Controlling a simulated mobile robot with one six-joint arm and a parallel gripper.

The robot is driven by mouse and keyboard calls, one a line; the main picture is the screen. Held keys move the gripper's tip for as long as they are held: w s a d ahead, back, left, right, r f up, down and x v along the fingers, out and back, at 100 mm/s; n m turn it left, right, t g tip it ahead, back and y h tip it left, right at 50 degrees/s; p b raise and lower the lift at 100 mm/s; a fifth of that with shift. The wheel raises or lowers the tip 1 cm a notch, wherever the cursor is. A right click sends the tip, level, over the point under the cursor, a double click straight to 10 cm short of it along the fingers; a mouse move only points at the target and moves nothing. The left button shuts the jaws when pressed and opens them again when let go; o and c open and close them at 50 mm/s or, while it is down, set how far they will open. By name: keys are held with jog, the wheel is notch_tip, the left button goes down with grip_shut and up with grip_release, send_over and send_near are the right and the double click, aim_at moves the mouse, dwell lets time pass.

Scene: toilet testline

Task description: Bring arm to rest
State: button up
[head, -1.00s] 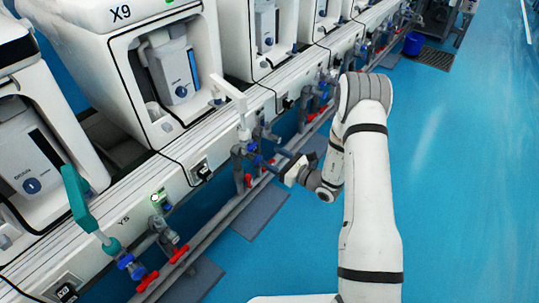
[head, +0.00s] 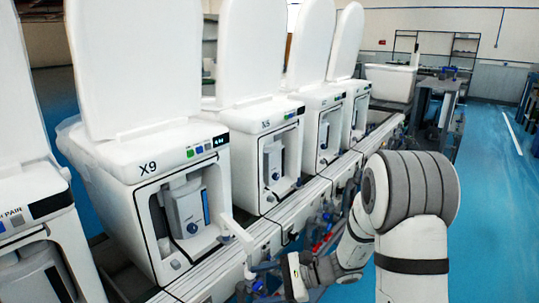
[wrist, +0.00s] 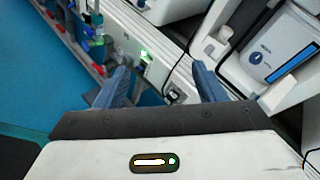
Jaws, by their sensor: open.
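My arm is folded at the right of the head view, its large grey-ringed joint in front. My gripper (head: 296,277) hangs low near the pipes beside the bench, and its fingers are hard to make out there. In the wrist view my gripper (wrist: 160,88) shows two blue-grey fingers spread wide apart with nothing between them. Past the fingers are the bench edge, a green-lit socket (wrist: 144,54) and pipework.
Valves and pipes (head: 325,225) run along the bench front. Blue floor (head: 490,190) is clear at the right.

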jog(key=s+d+r+n+g+h+p, duration=0.1)
jog(key=s+d+r+n+h+p, duration=0.25)
jog(key=s+r, duration=0.35)
jog(key=s+d+r+n+g+h+p, duration=0.1)
jog(key=s+d+r+n+h+p, duration=0.3)
jog(key=r, duration=0.4)
jog(key=s+d+r+n+t+h+p, duration=0.2)
jog(key=s+d+r+n+h+p, duration=0.1)
jog(key=d+r+p, duration=0.1)
jog(key=s+d+r+n+t+h+p, duration=0.2)
jog(key=s+d+r+n+h+p, duration=0.1)
jog(key=r, duration=0.4)
jog(key=shift+s+d+r+h+p, duration=0.15)
jog(key=shift+d+r+h+p, duration=0.25)
jog(key=shift+d, duration=0.65)
jog(key=shift+f, duration=0.1)
